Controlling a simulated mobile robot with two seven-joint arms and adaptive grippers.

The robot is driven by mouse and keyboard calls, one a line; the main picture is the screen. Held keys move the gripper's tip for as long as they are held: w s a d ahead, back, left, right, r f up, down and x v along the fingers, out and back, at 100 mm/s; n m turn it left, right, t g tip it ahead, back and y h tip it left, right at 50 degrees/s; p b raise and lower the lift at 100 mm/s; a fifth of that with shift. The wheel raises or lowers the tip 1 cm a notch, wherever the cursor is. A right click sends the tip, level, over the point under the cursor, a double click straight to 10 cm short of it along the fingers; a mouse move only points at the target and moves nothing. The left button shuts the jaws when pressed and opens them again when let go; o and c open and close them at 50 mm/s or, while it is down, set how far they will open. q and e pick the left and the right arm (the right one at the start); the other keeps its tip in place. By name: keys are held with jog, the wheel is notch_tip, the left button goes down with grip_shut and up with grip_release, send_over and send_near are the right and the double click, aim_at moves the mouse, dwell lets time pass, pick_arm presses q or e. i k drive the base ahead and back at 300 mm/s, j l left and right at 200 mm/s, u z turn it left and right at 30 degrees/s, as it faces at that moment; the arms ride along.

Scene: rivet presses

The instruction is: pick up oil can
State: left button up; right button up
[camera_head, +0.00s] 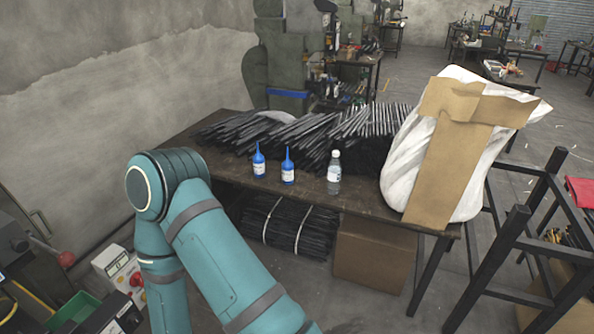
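Two small blue bottles with pointed spouts, the likeliest oil cans in view, stand upright near the front edge of the dark table. One is the left blue bottle (258,163) and the other is the right blue bottle (288,169). I cannot tell which of them the task means. A clear bottle with a white cap (334,175) stands to their right. One of my teal arms is bent at the lower left, in front of the table, and runs out of the bottom edge. Neither of my grippers shows.
Long dark rods (300,135) are piled behind the bottles on the table (390,217). A white sack with a cardboard strip (450,150) fills the table's right end. A cardboard box (372,255) and bundled rods (290,226) lie below. A black frame (505,240) stands at the right.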

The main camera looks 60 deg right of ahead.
aim_at(288, 166)
jog(key=l+z, duration=0.1)
jog(key=z, duration=0.7)
jog(key=l+z, duration=0.15)
jog(key=z, duration=0.3)
jog(key=j+z, duration=0.15)
jog(key=z, duration=0.25)
jog(key=k+j+z, duration=0.1)
jog(key=z, duration=0.3)
jog(key=l+u, duration=0.1)
jog(key=u, duration=0.35)
jog(key=l+u, duration=0.15)
jog(key=u, duration=0.3)
jog(key=l+u, duration=0.15)
jog(key=u, duration=0.35)
jog(key=j+u, duration=0.15)
jog(key=u, duration=0.25)
jog(key=i+j+u, duration=0.15)
jog(key=u, duration=0.25)
jog(key=l+z, duration=0.15)
jog(key=z, duration=2.1)
jog(key=j, duration=0.1)
